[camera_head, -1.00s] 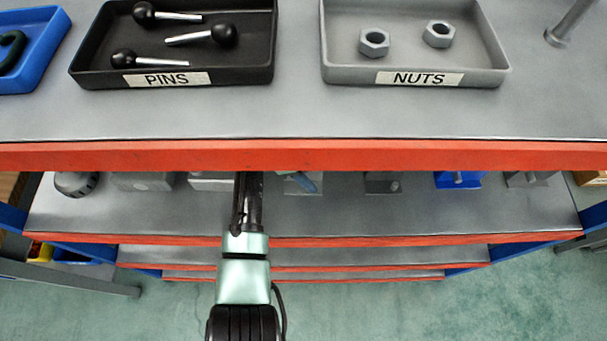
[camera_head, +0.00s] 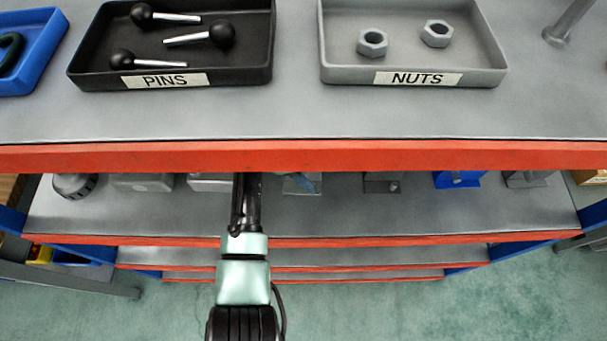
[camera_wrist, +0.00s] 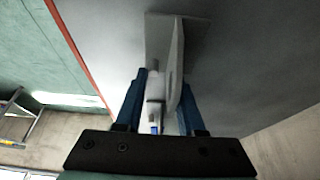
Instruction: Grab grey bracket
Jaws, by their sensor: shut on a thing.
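The grey bracket (camera_wrist: 175,50) shows in the wrist view, with a flat base plate and an upright plate standing out from it. My gripper (camera_wrist: 162,82) has its two blue fingers on either side of the upright plate and is shut on it. The base plate lies against or very close to a grey surface; I cannot tell whether they touch.
The red-edged top shelf (camera_head: 300,156) overhangs my arm, carrying a pins tray (camera_head: 235,78) and a nuts tray (camera_head: 490,75). On the shelf below stand grey blocks (camera_head: 143,183) to the left and a dark part (camera_head: 382,185) and blue bracket (camera_head: 457,180) to the right.

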